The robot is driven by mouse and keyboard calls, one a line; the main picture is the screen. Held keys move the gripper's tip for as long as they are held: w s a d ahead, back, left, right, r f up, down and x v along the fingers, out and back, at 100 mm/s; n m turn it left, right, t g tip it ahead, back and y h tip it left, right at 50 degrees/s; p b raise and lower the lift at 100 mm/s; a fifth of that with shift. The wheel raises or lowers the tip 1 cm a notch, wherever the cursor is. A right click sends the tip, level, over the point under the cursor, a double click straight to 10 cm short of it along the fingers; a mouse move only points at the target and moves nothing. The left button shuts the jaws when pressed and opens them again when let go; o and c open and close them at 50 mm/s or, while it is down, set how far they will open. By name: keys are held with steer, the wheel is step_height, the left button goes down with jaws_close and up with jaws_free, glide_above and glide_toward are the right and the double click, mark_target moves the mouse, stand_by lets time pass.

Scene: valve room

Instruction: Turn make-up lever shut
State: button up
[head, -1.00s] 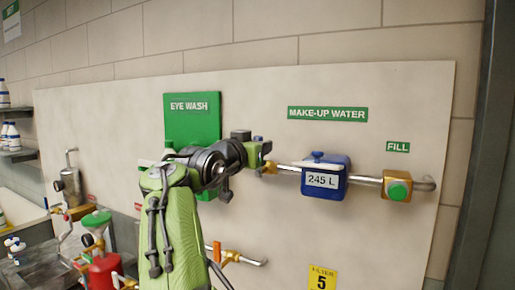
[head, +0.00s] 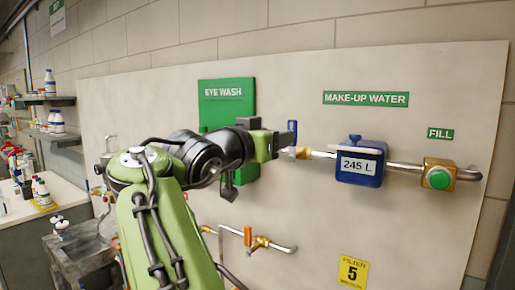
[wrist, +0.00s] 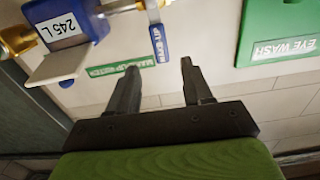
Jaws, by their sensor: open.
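The make-up lever (head: 292,134) is a blue handle on a brass valve (head: 303,153) in the pipe under the MAKE-UP WATER sign. In the head view it stands upright, across the level pipe. In the upside-down wrist view the lever (wrist: 159,44) shows its white lettering. My gripper (head: 281,143) is just left of the lever in the head view. In the wrist view my gripper (wrist: 158,66) has its two dark fingers apart, with the lever's end in line with the gap, near the tips. I see no finger contact. The blue meter (head: 360,162) reads 245 L.
A brass fitting with a green FILL button (head: 439,178) is right of the meter. A green EYE WASH board (head: 227,97) is behind my arm. A lower pipe has an orange-handled valve (head: 248,237). A sink and bottle shelves (head: 50,100) are at left.

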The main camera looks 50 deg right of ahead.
steer(key=a, duration=0.6)
steer(key=shift+s+a+b, duration=0.15)
steer(key=shift+s+b, duration=0.15)
